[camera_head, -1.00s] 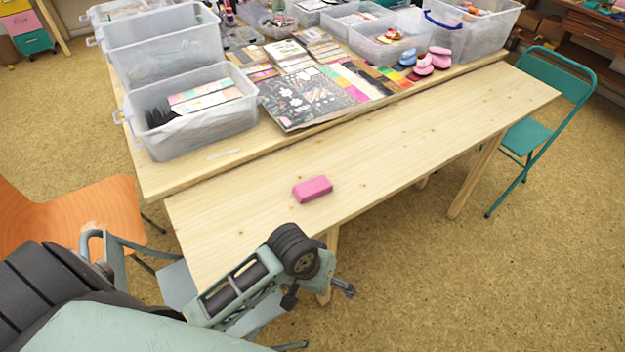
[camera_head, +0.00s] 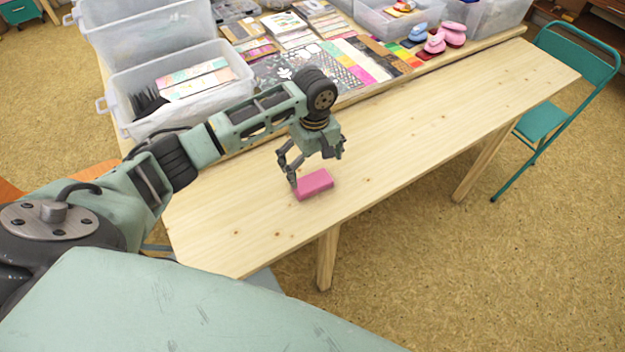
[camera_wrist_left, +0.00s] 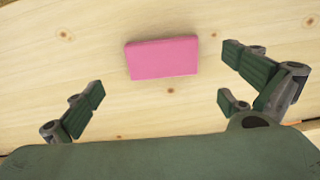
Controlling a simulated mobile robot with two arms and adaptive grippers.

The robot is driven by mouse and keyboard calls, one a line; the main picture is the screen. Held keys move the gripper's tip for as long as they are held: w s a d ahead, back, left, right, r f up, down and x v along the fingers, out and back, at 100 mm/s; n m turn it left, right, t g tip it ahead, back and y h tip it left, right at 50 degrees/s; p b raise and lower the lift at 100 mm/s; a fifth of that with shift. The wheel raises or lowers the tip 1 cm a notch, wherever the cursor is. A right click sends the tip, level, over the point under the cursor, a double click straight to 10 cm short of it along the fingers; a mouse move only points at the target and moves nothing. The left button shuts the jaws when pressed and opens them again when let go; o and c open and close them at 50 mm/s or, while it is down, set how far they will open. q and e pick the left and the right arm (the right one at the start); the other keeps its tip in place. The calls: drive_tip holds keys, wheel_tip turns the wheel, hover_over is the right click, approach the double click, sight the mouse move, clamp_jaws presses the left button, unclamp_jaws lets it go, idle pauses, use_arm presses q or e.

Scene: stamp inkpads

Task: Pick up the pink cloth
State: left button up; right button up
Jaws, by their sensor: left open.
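The pink cloth (camera_head: 316,184) is a small folded block lying flat on the pale wooden bench, near its front edge. It also shows in the left wrist view (camera_wrist_left: 161,57), lying ahead of the fingers and between their lines. My left gripper (camera_head: 317,168) is open above and just behind the cloth, with its fingers pointing down. In the left wrist view the open fingers (camera_wrist_left: 165,104) stand wide apart with nothing between them. From these frames I cannot tell whether a finger touches the cloth. My right gripper is not in view.
The narrow bench (camera_head: 420,130) is bare around the cloth. Behind it, a table holds a clear bin (camera_head: 170,110), colour sample sheets (camera_head: 360,65) and pink punches (camera_head: 435,42). A teal folding chair (camera_head: 575,70) stands at the right.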

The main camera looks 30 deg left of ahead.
sight(311, 179)
use_arm(q)
drive_tip(key=f, duration=0.4)
drive_tip(key=shift+a+f, duration=0.4)
drive_tip(key=shift+f, duration=0.55)
drive_tip(key=c, duration=1.1)
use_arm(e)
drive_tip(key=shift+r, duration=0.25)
